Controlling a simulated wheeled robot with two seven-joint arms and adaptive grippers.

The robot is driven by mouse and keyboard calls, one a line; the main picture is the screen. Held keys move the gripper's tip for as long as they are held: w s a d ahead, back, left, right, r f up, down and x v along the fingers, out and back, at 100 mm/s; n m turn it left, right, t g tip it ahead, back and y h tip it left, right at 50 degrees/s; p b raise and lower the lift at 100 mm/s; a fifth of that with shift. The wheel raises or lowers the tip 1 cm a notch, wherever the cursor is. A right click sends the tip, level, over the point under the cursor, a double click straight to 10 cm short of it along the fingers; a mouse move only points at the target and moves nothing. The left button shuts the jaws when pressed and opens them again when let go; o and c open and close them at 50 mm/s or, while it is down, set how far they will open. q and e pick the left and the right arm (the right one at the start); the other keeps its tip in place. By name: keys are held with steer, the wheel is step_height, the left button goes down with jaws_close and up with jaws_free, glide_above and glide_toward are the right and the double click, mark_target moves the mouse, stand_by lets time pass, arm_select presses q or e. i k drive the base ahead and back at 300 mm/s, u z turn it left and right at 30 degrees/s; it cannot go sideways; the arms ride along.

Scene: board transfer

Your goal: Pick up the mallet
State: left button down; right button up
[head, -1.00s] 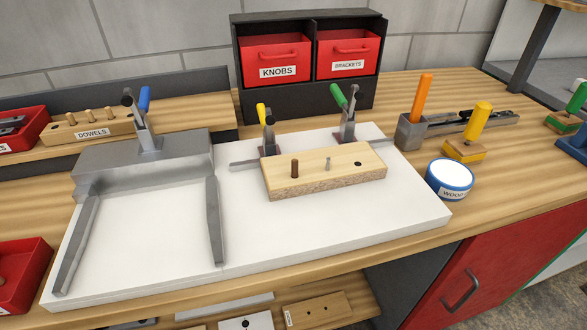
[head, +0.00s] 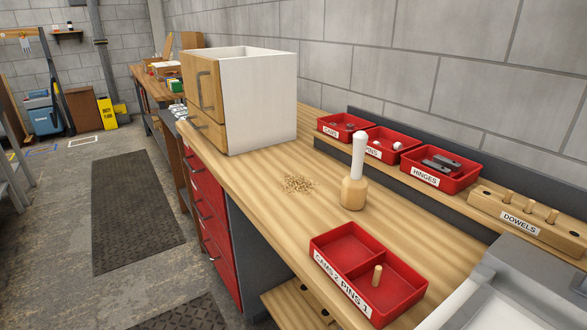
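The mallet (head: 354,174) appears to be the upright tool on the wooden bench (head: 250,190), with a pale round wooden head at the bottom and a white handle pointing up. It stands behind the red two-part tray and in front of the bins on the rear ledge. Nothing touches it. Neither of my grippers shows in the head view.
A red tray (head: 348,244) marked CAMS 2 and PINS 1 holds one dowel. Wood shavings (head: 298,184) lie left of the mallet. A white cabinet (head: 262,100) stands farther left. Red bins and a dowel block (head: 527,222) line the ledge; a grey fixture (head: 540,268) is at right.

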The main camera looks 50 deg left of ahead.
mark_target(354, 190)
steer(key=u, duration=0.3)
steer(key=k, duration=1.3)
steer(key=u, duration=0.05)
steer(key=i, duration=0.55)
steer(key=u, duration=0.8)
steer(key=i, duration=0.8)
steer(key=z, duration=0.65)
steer(key=i, duration=0.55)
steer(key=z, duration=0.45)
